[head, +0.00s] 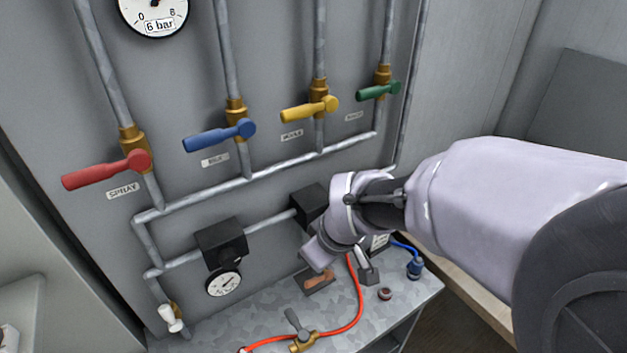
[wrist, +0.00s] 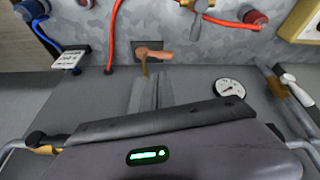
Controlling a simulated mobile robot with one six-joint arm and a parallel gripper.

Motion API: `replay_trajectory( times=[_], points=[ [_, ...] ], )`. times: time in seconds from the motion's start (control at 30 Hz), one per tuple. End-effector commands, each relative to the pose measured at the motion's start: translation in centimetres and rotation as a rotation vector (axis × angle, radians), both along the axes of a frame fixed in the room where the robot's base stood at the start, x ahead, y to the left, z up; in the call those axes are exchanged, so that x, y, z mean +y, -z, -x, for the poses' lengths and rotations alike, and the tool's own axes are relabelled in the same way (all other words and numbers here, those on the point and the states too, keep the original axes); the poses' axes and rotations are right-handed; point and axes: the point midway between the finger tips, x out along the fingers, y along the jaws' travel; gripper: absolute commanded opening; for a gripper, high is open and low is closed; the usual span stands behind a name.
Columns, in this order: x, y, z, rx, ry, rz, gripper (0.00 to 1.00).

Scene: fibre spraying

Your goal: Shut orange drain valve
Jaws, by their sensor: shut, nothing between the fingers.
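The orange drain valve (head: 319,281) has a short orange lever over a dark square plate at the back of the metal bench, against the wall panel. In the wrist view, the orange lever (wrist: 155,54) lies roughly crosswise above a brass stem. My gripper (wrist: 147,80) is shut and empty, its fingers pointing at the valve just below the lever in that view. I cannot tell whether they touch it. In the head view my gripper (head: 320,256) hangs just above the valve, and its fingertips are not clear.
A placard (head: 380,242) and blue fitting (head: 415,268) stand to the right. Red, blue, yellow and green valve levers line the wall above. A gauge (head: 223,283) hangs left.

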Motion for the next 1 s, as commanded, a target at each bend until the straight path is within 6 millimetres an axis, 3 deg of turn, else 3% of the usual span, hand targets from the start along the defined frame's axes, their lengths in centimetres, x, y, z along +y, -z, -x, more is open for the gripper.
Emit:
replay_trajectory(
  times=[0.1, 0.33, 0.8, 0.87, 1.0],
  points=[
    [1.2, -2.1, 2.3, -0.001, -0.006, 0.000, 0.00],
    [2.8, -4.5, 5.4, 0.000, -0.005, 0.000, 0.00],
    [3.2, -5.1, 6.4, 0.002, 0.002, -0.001, 0.00],
    [2.3, -5.5, 6.6, 0.001, 0.056, -0.019, 0.00],
    [-4.5, -7.2, 9.8, 0.017, 0.501, -0.185, 0.00]
  ],
)
